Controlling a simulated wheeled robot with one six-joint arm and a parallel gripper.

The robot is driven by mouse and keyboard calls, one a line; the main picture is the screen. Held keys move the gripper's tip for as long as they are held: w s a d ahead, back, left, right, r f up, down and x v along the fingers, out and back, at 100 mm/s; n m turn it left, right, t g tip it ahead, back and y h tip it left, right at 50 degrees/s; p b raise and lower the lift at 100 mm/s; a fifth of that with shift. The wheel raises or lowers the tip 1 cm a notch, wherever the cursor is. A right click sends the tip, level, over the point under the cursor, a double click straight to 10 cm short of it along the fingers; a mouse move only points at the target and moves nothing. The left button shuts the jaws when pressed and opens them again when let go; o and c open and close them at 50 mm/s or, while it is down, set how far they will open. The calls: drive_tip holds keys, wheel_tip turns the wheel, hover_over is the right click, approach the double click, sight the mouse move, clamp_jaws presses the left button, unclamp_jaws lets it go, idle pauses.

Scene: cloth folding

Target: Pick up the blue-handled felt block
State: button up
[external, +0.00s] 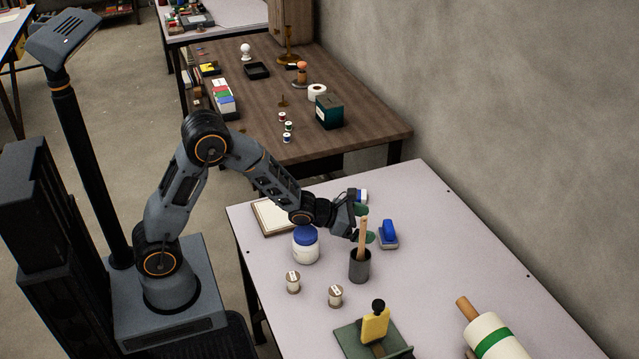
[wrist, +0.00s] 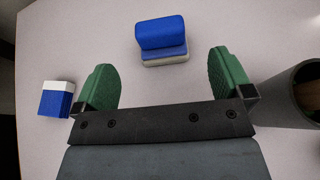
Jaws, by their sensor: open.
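The blue-handled felt block (external: 388,235) lies on the light table near the wall, with a blue handle on top of a grey base. In the wrist view the block (wrist: 162,40) sits upper centre, ahead of the gap between my green fingertips. My gripper (external: 366,224) is open and empty, to the left of the block in the external view and apart from it. In the wrist view the gripper's two fingers (wrist: 163,82) are spread wide with bare tabletop between them.
A dark cup (external: 360,266) with a wooden-handled tool stands close to my gripper; its rim (wrist: 306,84) shows at right. A blue-and-white block (wrist: 57,98) lies beside the left finger. A blue-lidded jar (external: 306,246) and two spools stand nearby. Beyond the felt block the table is clear.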

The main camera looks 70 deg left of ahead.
sight(384, 229)
drive_tip(key=shift+x, duration=2.95)
drive_tip(key=c, duration=1)
